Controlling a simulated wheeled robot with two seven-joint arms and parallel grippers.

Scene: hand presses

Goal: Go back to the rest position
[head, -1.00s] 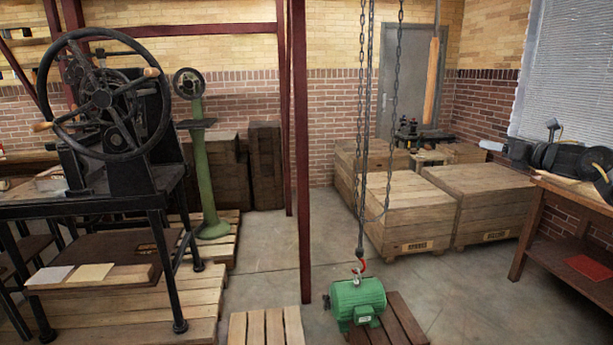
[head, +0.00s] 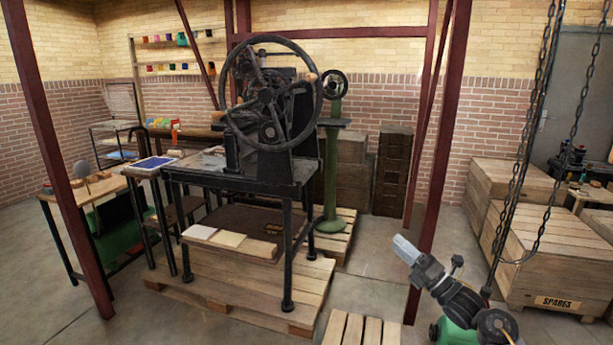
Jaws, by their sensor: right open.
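My right gripper (head: 405,248) is in the lower right of the head view, raised on my dark arm and pointing up and to the left. Its pale fingers are seen from the side with nothing between them that I can see, and it is open. It appears in front of the dark red post and the floor, apart from the press. My left gripper is not in view.
A black hand press (head: 270,170) with a large wheel stands on a table over a pallet (head: 230,300). A green motor (head: 455,336), partly hidden by my arm, sits below hanging chains (head: 520,150). Wooden crates (head: 550,250) stand at right. A red post (head: 440,180) stands near my gripper.

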